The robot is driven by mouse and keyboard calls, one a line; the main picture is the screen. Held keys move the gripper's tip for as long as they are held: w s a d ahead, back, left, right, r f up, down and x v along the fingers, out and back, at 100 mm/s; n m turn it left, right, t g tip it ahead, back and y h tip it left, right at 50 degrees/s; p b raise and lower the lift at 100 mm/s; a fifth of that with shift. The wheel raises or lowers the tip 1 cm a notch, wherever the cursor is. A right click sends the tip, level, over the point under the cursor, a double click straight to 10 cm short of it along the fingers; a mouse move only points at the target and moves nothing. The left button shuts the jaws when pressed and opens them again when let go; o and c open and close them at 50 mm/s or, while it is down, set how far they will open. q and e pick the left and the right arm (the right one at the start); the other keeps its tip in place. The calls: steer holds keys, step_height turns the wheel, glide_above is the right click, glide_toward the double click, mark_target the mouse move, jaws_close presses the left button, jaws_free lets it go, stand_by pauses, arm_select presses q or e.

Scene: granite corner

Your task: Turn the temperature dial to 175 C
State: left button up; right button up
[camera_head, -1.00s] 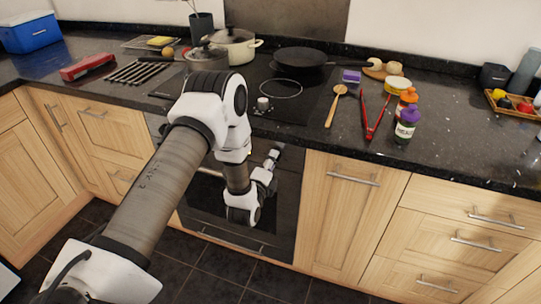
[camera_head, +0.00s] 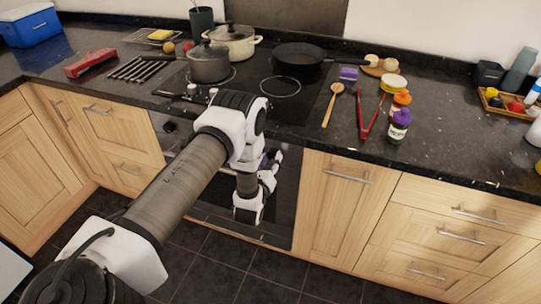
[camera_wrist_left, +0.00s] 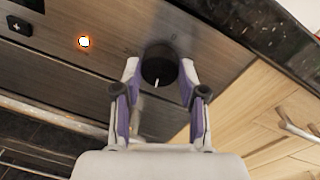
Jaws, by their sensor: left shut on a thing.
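The temperature dial (camera_wrist_left: 158,66) is a round black knob on the brushed-metal oven panel (camera_wrist_left: 110,60) in the left wrist view. Its white pointer line shows at the knob's lower edge in the picture. My left gripper (camera_wrist_left: 160,82) has its two purple-padded fingers on either side of the dial, shut on it. No temperature numbers are readable. In the head view my left gripper (camera_head: 272,161) is small, in front of the oven's upper front, and the dial cannot be made out there. My right gripper is not in view.
An orange light (camera_wrist_left: 84,42) glows on the panel beside the dial. The oven door (camera_head: 280,215) is below. Above are the hob with a grey pot (camera_head: 208,66) and black pan (camera_head: 298,56), a wooden spoon (camera_head: 331,108) and red tongs (camera_head: 369,118). A drawer handle (camera_wrist_left: 298,130) sits right.

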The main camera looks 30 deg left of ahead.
arm_select(q)
steer(key=m+p, duration=0.2)
steer(key=p, duration=0.1)
steer(key=shift+r, duration=0.2)
steer(key=shift+f+m+p, duration=0.2)
steer(key=shift+m+p, duration=0.15)
steer(key=shift+m, duration=0.25)
steer(key=o, duration=1.1)
steer(key=shift+o, duration=0.2)
steer(key=v, duration=0.7)
steer(key=shift+s+f, duration=0.15)
steer(key=shift+d, duration=0.15)
